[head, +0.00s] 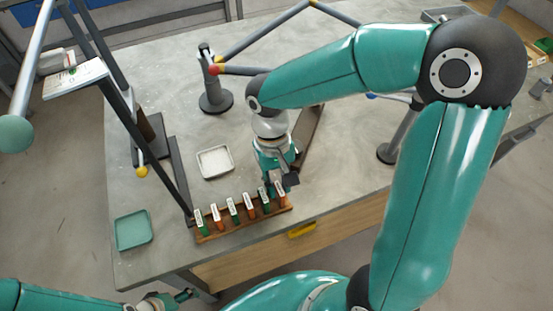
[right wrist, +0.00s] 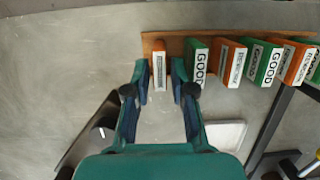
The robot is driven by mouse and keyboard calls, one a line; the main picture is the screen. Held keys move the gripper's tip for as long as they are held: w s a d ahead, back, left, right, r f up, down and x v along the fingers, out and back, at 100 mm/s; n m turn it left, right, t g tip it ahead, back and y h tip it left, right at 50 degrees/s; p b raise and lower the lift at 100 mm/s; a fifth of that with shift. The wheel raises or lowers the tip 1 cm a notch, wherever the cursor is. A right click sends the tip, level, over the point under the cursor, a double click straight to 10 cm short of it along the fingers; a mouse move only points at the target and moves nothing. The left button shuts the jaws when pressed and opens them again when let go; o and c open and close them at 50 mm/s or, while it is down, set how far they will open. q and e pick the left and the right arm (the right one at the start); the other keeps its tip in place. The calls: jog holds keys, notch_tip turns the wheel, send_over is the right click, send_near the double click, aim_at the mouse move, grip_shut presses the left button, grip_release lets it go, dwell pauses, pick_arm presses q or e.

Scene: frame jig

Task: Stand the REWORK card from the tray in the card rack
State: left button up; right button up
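The brown card rack (head: 243,228) stands at the front edge of the table with several green and orange cards in a row. An orange card (right wrist: 159,66) with a white label stands upright at the rack's end; its text is too small to read. In the head view this card (head: 281,195) is at the right end. My right gripper (right wrist: 160,80) is open around it, with a visible gap on each side. It also shows in the head view (head: 282,184). The white tray (head: 215,162) looks empty. My left gripper (head: 178,299) is low at the bottom left, away from the rack.
A green tray (head: 133,230) lies empty at the table's left corner. A dark frame post (head: 165,150) slants down near the rack's left end. A yellow item (head: 302,230) is at the front edge.

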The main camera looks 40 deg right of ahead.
jog(key=v, duration=1.1)
jog(key=shift+p, duration=0.3)
jog(key=shift+s, duration=0.1)
